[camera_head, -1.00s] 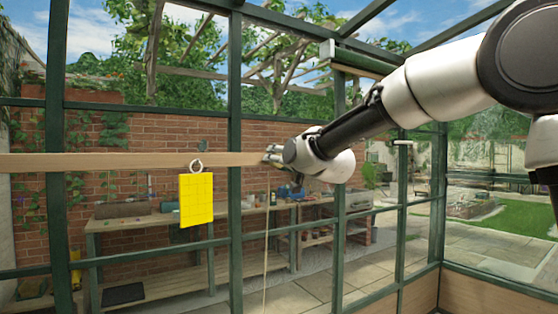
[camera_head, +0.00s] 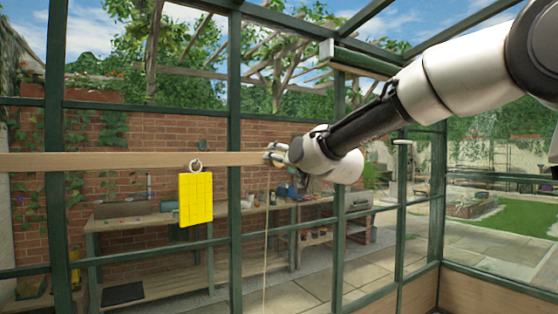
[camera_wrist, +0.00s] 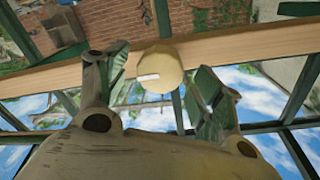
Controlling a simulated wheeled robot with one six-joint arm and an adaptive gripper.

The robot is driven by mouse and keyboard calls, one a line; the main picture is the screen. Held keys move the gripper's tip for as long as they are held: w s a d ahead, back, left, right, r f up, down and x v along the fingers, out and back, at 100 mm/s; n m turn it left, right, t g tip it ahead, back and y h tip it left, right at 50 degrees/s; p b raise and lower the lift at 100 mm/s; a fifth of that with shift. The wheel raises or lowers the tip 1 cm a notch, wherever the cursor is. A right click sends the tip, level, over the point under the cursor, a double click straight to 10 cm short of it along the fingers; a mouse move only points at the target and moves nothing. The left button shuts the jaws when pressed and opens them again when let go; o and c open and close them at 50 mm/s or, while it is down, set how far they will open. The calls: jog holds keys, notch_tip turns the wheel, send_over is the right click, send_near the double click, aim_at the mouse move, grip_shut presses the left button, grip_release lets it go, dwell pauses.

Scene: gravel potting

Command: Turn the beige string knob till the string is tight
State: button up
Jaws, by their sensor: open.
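The beige string knob (camera_wrist: 161,72) is a round disc with a short white mark on its face, at the wooden beam in the wrist view. My gripper (camera_wrist: 155,88) is open, with one finger on each side of the knob. Gaps show between the knob and both fingers, and I cannot tell whether the fingertips reach around it in depth. In the head view my gripper (camera_head: 274,155) is at the right end of the beam and hides the knob. A thin pale string (camera_head: 266,240) hangs straight down below it.
The wooden beam (camera_head: 110,162) runs across the green-framed glazing. A yellow card (camera_head: 196,199) hangs from a ring (camera_head: 196,167) on the beam, left of my gripper. A potting bench (camera_head: 150,222) stands behind the glass.

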jog(key=v, duration=0.9)
jog(key=shift+s, duration=0.3)
jog(key=shift+d, duration=0.1)
notch_tip(320, 180, down, 10)
jog(key=s+n+g+h, duration=0.1)
jog(key=s+n+g, duration=0.15)
jog(key=g, duration=0.25)
jog(key=s+d+f+n+g+h, duration=0.1)
jog(key=s+d+f+g+h, duration=0.2)
jog(key=s+d+f, duration=0.45)
jog(key=s+d+f+m+g+h, duration=0.1)
jog(key=s+d+f+m+h, duration=0.1)
jog(key=s+d, duration=0.8)
jog(key=s+d+f+m+g+h, duration=0.2)
jog(key=s+d, duration=0.8)
jog(key=d, duration=0.6)
jog(key=shift+f+h, duration=0.7)
jog(key=shift+f, duration=0.45)
